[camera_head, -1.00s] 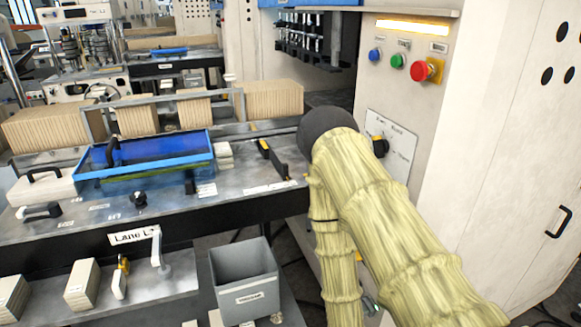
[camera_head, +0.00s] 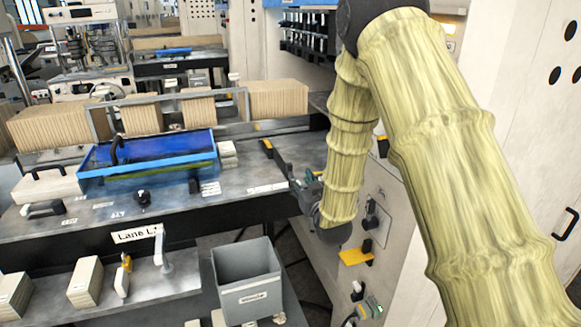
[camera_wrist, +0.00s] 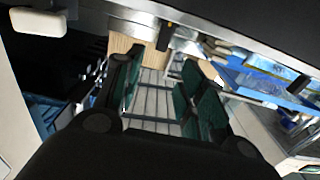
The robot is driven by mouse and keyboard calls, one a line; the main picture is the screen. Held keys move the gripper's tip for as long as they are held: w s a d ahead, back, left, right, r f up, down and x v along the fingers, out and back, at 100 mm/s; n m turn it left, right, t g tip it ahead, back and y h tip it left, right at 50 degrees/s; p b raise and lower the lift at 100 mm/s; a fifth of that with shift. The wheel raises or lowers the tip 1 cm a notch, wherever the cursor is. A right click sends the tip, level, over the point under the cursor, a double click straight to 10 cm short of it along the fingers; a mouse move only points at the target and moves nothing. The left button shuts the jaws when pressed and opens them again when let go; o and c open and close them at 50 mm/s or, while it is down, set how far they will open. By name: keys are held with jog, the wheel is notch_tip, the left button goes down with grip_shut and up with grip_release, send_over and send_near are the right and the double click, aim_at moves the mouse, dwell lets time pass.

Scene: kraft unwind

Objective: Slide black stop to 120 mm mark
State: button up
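A small black block (camera_head: 194,186), possibly the black stop, sits on the grey bench top (camera_head: 165,208) beside a small white label. A dark bar with a yellow end (camera_head: 268,149) lies further back and right on the bench; I cannot tell for sure which one is the stop. No 120 mm mark is readable.
A blue-rimmed tray (camera_head: 150,160) stands on the bench, with stacks of brown board (camera_head: 275,99) behind it. A grey bin (camera_head: 246,275) stands in front below. The control cabinet (camera_head: 385,195) rises on the right, close to my arm.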

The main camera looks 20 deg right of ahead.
aim_at(290, 166)
jog(key=w+p, duration=0.3)
jog(key=w, duration=0.7)
jog(key=shift+a+f+p, duration=0.1)
jog(key=shift+a+p, duration=0.05)
jog(key=shift+p, duration=0.2)
grip_shut()
